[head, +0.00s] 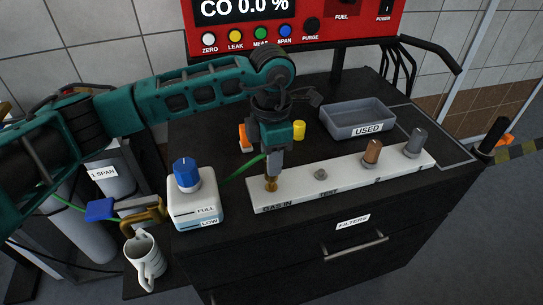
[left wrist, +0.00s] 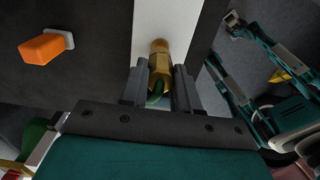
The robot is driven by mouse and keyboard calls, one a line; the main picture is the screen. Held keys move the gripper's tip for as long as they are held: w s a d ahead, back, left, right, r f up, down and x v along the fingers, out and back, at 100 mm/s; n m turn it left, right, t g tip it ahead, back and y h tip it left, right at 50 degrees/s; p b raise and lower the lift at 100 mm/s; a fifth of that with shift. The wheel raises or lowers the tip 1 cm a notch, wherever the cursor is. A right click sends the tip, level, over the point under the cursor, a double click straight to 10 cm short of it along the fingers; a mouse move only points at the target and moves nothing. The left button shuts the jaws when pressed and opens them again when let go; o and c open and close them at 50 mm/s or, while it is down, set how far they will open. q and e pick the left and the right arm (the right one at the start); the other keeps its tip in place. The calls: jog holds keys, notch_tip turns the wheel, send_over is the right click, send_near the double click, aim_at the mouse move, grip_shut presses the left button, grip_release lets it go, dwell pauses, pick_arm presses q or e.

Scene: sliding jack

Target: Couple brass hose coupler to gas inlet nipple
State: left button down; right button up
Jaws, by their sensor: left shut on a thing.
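My left gripper (head: 272,172) points down over the near left end of the white panel (head: 335,182), at the GAS IN label. It is shut on the brass hose coupler (head: 271,185). In the left wrist view the coupler (left wrist: 159,62) sits between the two fingers (left wrist: 160,92), with a green hose at its near end. My right gripper is not seen in the head view.
A TEST fitting (head: 321,174), a brown filter (head: 372,152) and a grey filter (head: 415,143) sit along the panel. The grey USED tray (head: 357,117) is behind. A mug (head: 145,262) stands lower left.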

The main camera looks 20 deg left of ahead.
pick_arm(q)
jog(key=shift+f+b, duration=1.4)
jog(key=shift+f, duration=0.15)
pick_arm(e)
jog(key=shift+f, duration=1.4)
pick_arm(q)
jog(key=c, duration=0.8)
grip_release()
jog(key=shift+o, duration=0.2)
jog(key=shift+w+r, duration=0.1)
jog(key=shift+r, duration=0.85)
notch_tip(320, 180, up, 11)
jog(key=shift+r+p, duration=0.1)
jog(key=shift+p, duration=0.25)
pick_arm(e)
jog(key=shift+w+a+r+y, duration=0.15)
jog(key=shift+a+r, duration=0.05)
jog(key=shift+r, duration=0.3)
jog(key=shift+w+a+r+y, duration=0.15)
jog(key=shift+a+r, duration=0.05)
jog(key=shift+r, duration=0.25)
